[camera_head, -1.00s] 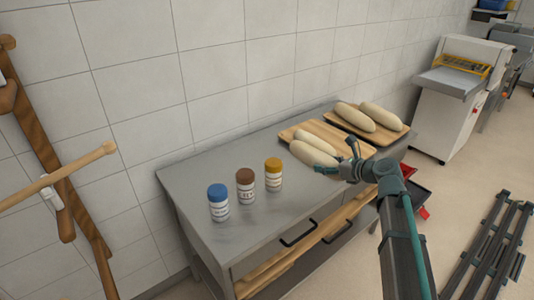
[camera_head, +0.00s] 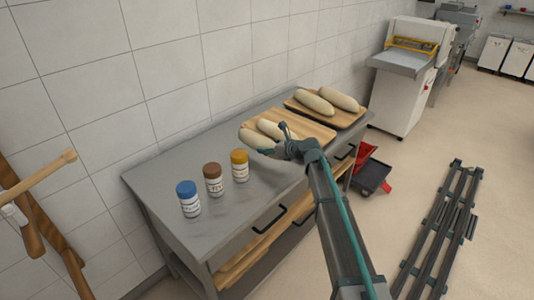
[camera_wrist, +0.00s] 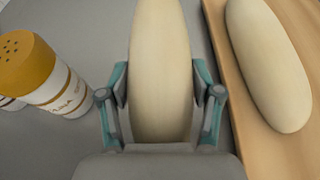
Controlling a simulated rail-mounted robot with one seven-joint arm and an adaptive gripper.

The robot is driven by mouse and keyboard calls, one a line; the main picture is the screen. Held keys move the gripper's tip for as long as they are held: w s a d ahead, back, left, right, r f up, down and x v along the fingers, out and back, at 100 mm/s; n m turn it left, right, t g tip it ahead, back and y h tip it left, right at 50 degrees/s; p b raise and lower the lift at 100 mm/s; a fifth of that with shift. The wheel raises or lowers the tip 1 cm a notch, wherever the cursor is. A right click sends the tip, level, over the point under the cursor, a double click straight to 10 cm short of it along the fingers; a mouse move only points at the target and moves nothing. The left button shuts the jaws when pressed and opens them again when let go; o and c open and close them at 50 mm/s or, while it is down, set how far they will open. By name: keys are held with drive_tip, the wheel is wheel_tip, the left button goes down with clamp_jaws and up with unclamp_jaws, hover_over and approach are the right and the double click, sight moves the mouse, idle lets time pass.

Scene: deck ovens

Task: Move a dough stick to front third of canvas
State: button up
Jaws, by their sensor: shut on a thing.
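My gripper (camera_wrist: 160,90) is shut on a pale dough stick (camera_wrist: 160,50), with one teal finger pad on each side of it. In the wrist view this stick is over the grey table, left of the wooden board's edge. In the head view the held stick (camera_head: 256,138) shows at the board's left end, partly behind my gripper (camera_head: 280,142). A second dough stick (camera_wrist: 268,65) lies on the wooden board (camera_wrist: 217,22); it also shows in the head view (camera_head: 270,128). I cannot make out the canvas in either view.
Two more dough sticks (camera_head: 314,103) lie on a dark-edged board (camera_head: 352,119) at the table's far end. Blue-, brown- and yellow-capped jars (camera_head: 188,199) stand on the grey table (camera_head: 155,179), left of my gripper. A black and red bin (camera_head: 372,176) is on the floor. The tiled wall borders the table.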

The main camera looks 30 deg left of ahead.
sight(267, 160)
drive_tip(key=shift+w+a+f, duration=0.3)
drive_tip(key=shift+w+f, duration=0.05)
drive_tip(key=shift+f, duration=0.15)
drive_tip(key=shift+w+a+f, duration=0.3)
drive_tip(key=shift+w+f, duration=0.05)
drive_tip(key=shift+f, duration=0.15)
drive_tip(key=shift+f+p, duration=0.75)
drive_tip(key=shift+f, duration=0.95)
drive_tip(key=shift+f, duration=0.15)
drive_tip(key=o, duration=1.2)
